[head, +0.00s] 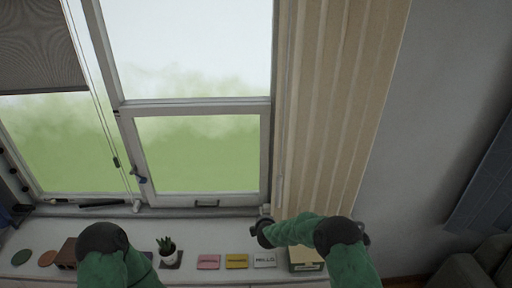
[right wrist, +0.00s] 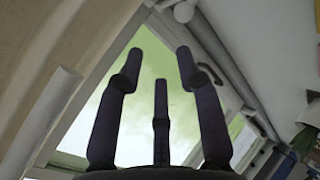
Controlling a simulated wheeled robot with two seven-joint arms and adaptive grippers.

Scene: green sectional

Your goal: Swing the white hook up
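A slim white upright piece (head: 280,190), which may be the white hook, stands beside the window frame at the curtain's left edge. A white bar also shows at the left in the right wrist view (right wrist: 52,108), but I cannot tell if it is the same piece. My right gripper (head: 262,234) is at the sill, below the upright piece and apart from it. In the right wrist view its dark fingers (right wrist: 160,82) are spread with nothing between them. My left arm shows at the lower left, but its gripper does not show.
The sill holds a potted plant (head: 167,247), several small cards, coasters and a yellow-green box (head: 306,260). A small round white knob (right wrist: 184,11) is near the frame.

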